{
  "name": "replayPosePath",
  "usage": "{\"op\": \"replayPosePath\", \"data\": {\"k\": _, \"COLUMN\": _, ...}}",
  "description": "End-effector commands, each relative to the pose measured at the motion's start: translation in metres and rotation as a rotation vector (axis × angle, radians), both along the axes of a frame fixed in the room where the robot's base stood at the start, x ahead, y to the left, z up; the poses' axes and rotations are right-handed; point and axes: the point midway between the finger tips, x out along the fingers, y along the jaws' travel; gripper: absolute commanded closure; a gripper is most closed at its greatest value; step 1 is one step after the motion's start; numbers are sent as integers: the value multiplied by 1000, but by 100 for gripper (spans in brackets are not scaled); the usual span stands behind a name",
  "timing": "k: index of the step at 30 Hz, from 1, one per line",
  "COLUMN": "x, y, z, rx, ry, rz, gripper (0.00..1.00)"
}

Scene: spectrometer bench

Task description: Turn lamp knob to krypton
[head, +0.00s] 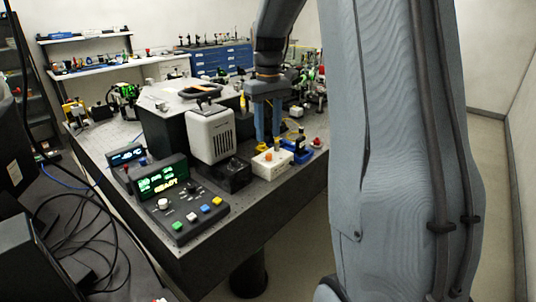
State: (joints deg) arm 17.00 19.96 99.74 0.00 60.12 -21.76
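My gripper (268,142) points down over the right part of the optical bench (100,148), its two blue fingers apart with a visible gap. Just below the fingertips is a low white box (266,172) with a small orange knob or button on top; whether the fingers touch anything there I cannot tell. A light grey vented housing (211,136) stands to the left, with a small black box (234,175) in front of it. No lamp labels, including krypton, are readable, so I cannot tell for sure which part is the lamp knob.
A black control console (184,202) with a lit green display, a knob and coloured buttons sits at the bench's front. A small blue device (297,149) and a red button (317,142) are right of the gripper. Loose black cables (75,225) lie at left.

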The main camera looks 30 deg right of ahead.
Motion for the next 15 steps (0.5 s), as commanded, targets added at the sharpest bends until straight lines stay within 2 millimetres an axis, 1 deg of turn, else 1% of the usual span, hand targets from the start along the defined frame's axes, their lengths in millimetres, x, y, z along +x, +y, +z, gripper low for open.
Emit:
{"op": "replayPosePath", "data": {"k": 1, "x": 3, "y": -5, "z": 1, "rx": 1, "ry": 1, "rz": 2, "gripper": 65}}
{"op": "replayPosePath", "data": {"k": 5, "x": 5, "y": -8, "z": -6, "rx": 2, "ry": 7, "rz": 5, "gripper": 65}}
{"op": "replayPosePath", "data": {"k": 15, "x": 4, "y": -6, "z": -56, "rx": 1, "ry": 6, "rz": 5, "gripper": 65}}
